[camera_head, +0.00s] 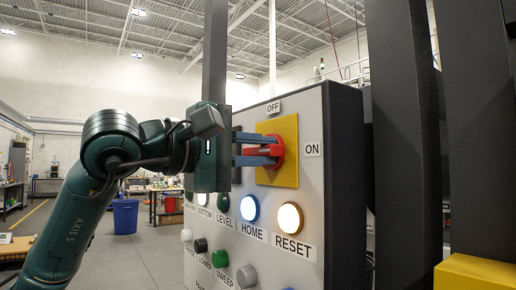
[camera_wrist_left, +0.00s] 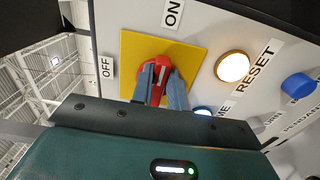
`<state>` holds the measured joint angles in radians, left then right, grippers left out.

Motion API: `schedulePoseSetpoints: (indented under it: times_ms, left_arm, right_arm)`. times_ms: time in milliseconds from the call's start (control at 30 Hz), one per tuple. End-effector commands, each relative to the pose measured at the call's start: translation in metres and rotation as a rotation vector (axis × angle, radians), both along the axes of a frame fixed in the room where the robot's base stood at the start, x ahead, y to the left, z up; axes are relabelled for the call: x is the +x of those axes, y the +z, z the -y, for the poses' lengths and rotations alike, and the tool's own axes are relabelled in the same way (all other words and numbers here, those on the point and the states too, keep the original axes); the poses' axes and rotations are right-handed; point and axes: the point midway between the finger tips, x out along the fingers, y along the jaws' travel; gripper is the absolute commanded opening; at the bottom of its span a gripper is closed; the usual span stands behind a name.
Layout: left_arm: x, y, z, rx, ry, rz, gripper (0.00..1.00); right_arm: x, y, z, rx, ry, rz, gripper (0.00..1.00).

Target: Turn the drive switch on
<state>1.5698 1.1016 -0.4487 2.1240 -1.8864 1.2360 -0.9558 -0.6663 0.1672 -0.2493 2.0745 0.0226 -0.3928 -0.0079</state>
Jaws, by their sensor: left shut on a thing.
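The drive switch is a red rotary handle (camera_head: 279,152) on a yellow square plate (camera_head: 288,128), on the front of a grey control panel. An OFF label (camera_head: 273,107) is above the plate and an ON label (camera_head: 312,149) is to its right. My left gripper (camera_head: 262,151) is shut on the red handle, its blue-grey fingers on either side of it. In the left wrist view the red handle (camera_wrist_left: 166,61) lies between the fingers (camera_wrist_left: 160,90), roughly lined up with the ON label (camera_wrist_left: 172,13). The fingers hide part of the handle. My right gripper is not in view.
Below the switch are a lit HOME button (camera_head: 249,208), a lit RESET button (camera_head: 290,218) and several other knobs. Dark posts (camera_head: 402,130) stand to the right of the panel. A blue bin (camera_head: 125,216) and workbenches are on the open floor behind at left.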

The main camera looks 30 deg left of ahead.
Motion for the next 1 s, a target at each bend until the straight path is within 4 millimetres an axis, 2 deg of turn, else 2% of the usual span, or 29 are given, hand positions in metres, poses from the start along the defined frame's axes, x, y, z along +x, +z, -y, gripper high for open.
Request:
schedulePoseSetpoints:
  times_ms: [367, 400, 667, 1000]
  left_arm:
    - [-0.0003, -0.0005, 0.0004, 0.009, -0.001, 0.004, 0.00]
    - [-0.0003, -0.0005, 0.0004, 0.008, -0.001, 0.003, 0.17]
    - [-0.0001, -0.0004, 0.0003, 0.007, 0.000, 0.002, 0.38]
    - [-0.0063, -0.0006, -0.0027, 0.005, 0.001, 0.004, 0.38]
  right_arm:
    - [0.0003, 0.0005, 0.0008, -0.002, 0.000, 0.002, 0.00]
    - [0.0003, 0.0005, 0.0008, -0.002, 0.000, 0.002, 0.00]
    - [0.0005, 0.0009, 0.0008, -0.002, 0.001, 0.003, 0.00]
    - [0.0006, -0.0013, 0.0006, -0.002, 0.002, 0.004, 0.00]
